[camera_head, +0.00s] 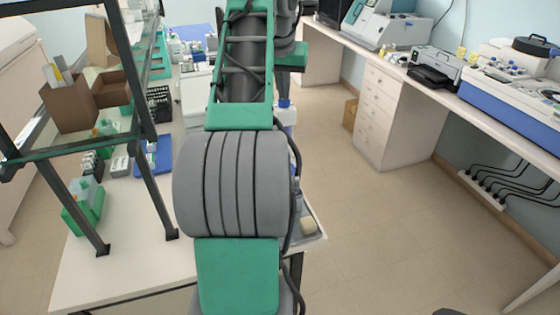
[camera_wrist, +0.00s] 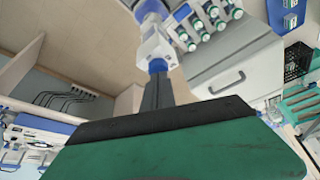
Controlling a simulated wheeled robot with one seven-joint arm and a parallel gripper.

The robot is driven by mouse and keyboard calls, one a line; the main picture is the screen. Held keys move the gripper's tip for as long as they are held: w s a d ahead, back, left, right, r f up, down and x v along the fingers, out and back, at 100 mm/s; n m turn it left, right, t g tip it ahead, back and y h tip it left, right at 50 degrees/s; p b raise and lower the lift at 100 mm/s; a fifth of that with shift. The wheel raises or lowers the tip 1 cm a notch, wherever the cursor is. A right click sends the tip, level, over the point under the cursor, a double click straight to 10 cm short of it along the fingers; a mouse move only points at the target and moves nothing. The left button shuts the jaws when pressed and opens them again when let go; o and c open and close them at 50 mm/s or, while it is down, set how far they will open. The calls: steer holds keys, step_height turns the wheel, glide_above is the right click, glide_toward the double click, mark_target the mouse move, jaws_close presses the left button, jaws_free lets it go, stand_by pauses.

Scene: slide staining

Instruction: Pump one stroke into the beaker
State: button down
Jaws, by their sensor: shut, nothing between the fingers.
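A white and blue dispenser (camera_wrist: 155,42) shows at the top middle of the wrist view. In the head view, a white bottle with a blue top (camera_head: 285,110) stands just right of my arm, mostly hidden by it; it may be the same dispenser. My gripper (camera_wrist: 158,76) is shut and empty, its dark fingers pointing at the dispenser's blue part. The tips overlap that part in the picture; I cannot tell whether they touch. I cannot make out the beaker in either view.
A dark shelf frame (camera_head: 150,130) stands on the white table (camera_head: 130,265) left of my arm. A blue tray (camera_head: 155,157) lies behind it. In the wrist view, several capped bottles (camera_wrist: 210,15) and a grey handled box (camera_wrist: 235,75) are close by. The floor (camera_head: 390,240) at right is clear.

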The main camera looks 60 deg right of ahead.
steer(key=shift+f+b, duration=0.5)
steer(key=shift+f, duration=0.5)
steer(key=shift+r+p, duration=1.6)
steer(key=shift+r, duration=0.05)
steer(key=shift+r, duration=0.15)
step_height(320, 180, up, 5)
steer(key=p, duration=0.5)
